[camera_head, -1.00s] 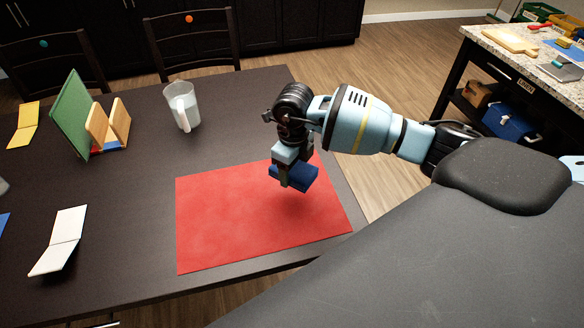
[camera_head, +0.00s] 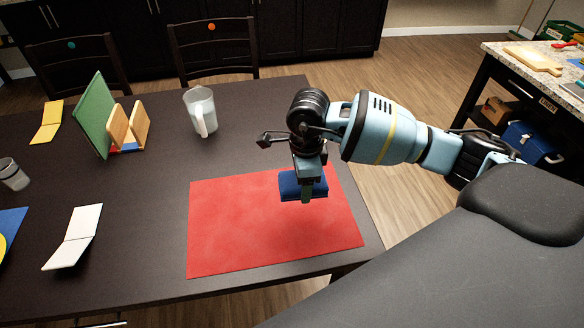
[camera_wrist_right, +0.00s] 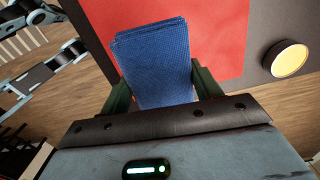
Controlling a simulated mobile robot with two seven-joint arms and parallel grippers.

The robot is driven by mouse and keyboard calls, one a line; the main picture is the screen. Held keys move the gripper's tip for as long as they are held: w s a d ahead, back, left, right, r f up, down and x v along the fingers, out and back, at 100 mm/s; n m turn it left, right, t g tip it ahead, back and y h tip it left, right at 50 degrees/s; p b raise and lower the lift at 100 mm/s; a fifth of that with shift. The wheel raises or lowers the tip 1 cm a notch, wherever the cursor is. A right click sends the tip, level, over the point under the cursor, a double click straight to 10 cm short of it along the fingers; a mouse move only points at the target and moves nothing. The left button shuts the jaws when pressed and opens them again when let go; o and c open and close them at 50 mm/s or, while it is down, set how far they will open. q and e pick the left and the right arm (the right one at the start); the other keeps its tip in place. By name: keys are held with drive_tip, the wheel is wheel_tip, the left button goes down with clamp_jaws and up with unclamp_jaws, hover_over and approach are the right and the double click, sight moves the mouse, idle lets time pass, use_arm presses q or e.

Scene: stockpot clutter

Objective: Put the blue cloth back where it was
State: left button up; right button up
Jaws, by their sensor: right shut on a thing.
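The blue cloth (camera_head: 290,186) is a folded, layered pad, held above the far right part of the red mat (camera_head: 240,235). My right gripper (camera_head: 307,184) points down and is shut on the cloth. In the right wrist view the cloth (camera_wrist_right: 155,60) sticks out from between the two fingers (camera_wrist_right: 163,90), with the red mat (camera_wrist_right: 220,25) behind it.
A white pitcher (camera_head: 202,112) stands beyond the mat. A wooden rack (camera_head: 127,127) with a green board (camera_head: 94,112), a white folded card (camera_head: 74,238) and a clear cup (camera_head: 12,175) are to the left. The mat's surface is bare.

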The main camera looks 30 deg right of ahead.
drive_tip(key=s+a+r+n, duration=0.2)
drive_tip(key=s+n, duration=0.3)
drive_tip(key=n, duration=0.6)
drive_tip(key=s+a+r+n, duration=0.2)
drive_tip(key=s+r+n, duration=0.2)
drive_tip(key=n, duration=0.7)
drive_tip(key=shift+s+r, duration=0.2)
drive_tip(key=shift+s, duration=0.35)
drive_tip(key=shift+w, duration=0.1)
